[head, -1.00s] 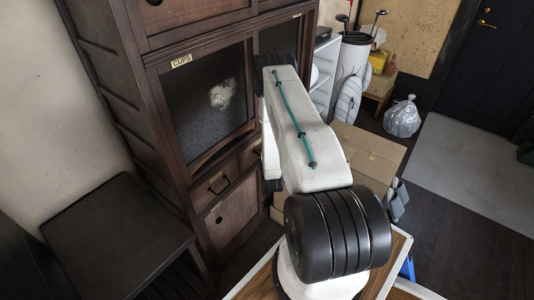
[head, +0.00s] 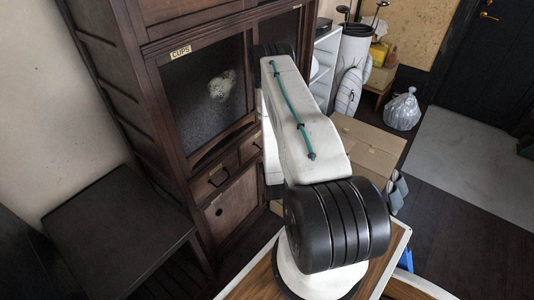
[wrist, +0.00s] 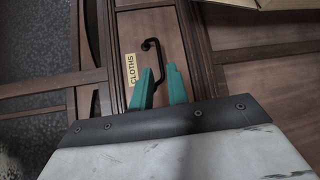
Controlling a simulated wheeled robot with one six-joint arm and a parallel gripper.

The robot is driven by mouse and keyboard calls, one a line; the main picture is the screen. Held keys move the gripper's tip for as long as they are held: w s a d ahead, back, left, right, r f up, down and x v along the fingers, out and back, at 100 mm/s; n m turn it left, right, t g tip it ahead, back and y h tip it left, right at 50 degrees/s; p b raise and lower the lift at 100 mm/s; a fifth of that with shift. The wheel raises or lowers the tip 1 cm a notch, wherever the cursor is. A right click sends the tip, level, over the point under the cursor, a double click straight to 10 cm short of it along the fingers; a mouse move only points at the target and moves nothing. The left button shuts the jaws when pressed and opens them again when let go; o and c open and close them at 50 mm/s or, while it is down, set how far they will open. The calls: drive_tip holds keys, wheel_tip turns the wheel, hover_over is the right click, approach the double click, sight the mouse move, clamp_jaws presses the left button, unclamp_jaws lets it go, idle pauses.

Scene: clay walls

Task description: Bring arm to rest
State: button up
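My arm (head: 305,130) is white with black joints and reaches forward to the dark wooden cabinet (head: 160,110) in the head view. My gripper is hidden behind the arm there. In the wrist view my gripper (wrist: 160,72) shows two teal fingers with a gap between them. A drawer front with a "CLOTHS" label (wrist: 131,80) and a black bar handle (wrist: 153,45) lies ahead of the fingertips. Part of the handle appears in line with the gap; whether it touches a finger I cannot tell. No held object shows.
A low dark table (head: 115,235) stands at left beside the cabinet. Cardboard boxes (head: 370,145), a golf bag (head: 352,65) and a plastic bag (head: 402,110) are to the right. Open floor and a grey mat (head: 475,165) lie farther right.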

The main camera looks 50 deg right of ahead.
idle(0.4)
drive_tip(key=s+a+f+m+g+y, duration=0.4)
drive_tip(key=a+f+m+g+y, duration=0.2)
drive_tip(key=f+m+g+y, duration=0.1)
drive_tip(key=s+a+r+m+g+y, duration=0.15)
drive_tip(key=a+r, duration=0.35)
drive_tip(key=r, duration=0.5)
drive_tip(key=s+a+r+m+g+y, duration=0.1)
drive_tip(key=a+r+m+g, duration=0.15)
drive_tip(key=a+r, duration=0.45)
drive_tip(key=s+a+r+m+g+y, duration=0.2)
drive_tip(key=r, duration=1)
drive_tip(key=s+a+r, duration=0.4)
drive_tip(key=s+r, duration=0.1)
drive_tip(key=r, duration=0.3)
drive_tip(key=s+a+r+n+t, duration=0.1)
drive_tip(key=s+a+r, duration=0.4)
drive_tip(key=r, duration=0.4)
drive_tip(key=s+a+r+t, duration=0.1)
drive_tip(key=s+a+r, duration=0.3)
drive_tip(key=r, duration=0.5)
drive_tip(key=shift+s+a+n+h, duration=0.3)
drive_tip(key=shift+s+a+h, duration=0.1)
drive_tip(key=shift+s, duration=0.75)
